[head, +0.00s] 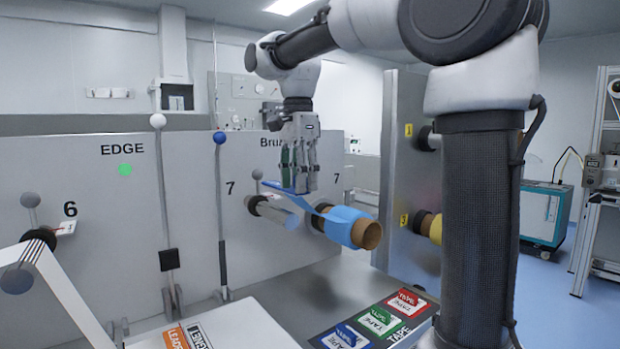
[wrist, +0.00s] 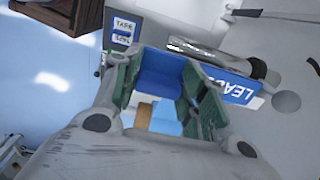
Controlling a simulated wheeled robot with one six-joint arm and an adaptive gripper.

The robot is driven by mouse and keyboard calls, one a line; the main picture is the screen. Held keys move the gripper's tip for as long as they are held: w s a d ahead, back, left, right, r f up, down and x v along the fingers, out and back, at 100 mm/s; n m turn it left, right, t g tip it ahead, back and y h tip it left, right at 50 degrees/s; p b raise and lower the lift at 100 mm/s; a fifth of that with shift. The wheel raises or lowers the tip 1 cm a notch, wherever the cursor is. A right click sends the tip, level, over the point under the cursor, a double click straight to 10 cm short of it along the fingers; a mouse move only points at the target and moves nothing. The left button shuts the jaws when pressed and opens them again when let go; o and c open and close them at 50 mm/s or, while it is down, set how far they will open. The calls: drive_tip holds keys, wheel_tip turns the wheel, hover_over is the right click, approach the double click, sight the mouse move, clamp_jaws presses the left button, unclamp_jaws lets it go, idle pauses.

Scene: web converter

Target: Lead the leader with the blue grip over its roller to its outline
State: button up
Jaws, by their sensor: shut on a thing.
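My gripper (head: 299,188) is shut on a blue leader (head: 326,211), near and above the rollers in the head view. The leader runs from a blue roll (head: 345,226) on a brown core up to my fingers, and a flat end sticks out to their left. In the wrist view the blue leader (wrist: 160,72) lies between my green-padded fingers (wrist: 155,90), with a blue part lettered in white (wrist: 236,88) beside them. A silver roller (head: 277,215) projects from the grey panel left of the roll; it also shows in the wrist view (wrist: 196,48). I cannot make out the outline.
Upright bars with a white ball (head: 158,121) and a blue ball (head: 219,138) stand at left. A white strip (head: 66,290) crosses the lower left. Red, green and blue tape cards (head: 375,322) lie on the front shelf. A grey side panel (head: 402,165) stands right of the roll.

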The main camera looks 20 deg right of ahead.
drive_tip(key=s+a+f, duration=0.2)
drive_tip(key=a+f, duration=0.2)
drive_tip(key=a, duration=0.5)
drive_tip(key=s+a+f, duration=0.2)
drive_tip(key=a+f, duration=0.2)
drive_tip(key=a, duration=0.6)
drive_tip(key=a+f, duration=0.1)
drive_tip(key=f, duration=0.6)
drive_tip(key=a+f, duration=0.1)
drive_tip(key=f, duration=1.3)
drive_tip(key=shift+s+a+f, duration=0.25)
drive_tip(key=shift+a+f, duration=0.05)
drive_tip(key=shift+a, duration=0.1)
drive_tip(key=shift+f, duration=0.95)
drive_tip(key=shift+f, duration=0.35)
idle(0.4)
drive_tip(key=o, duration=1.1)
drive_tip(key=shift+o, duration=0.2)
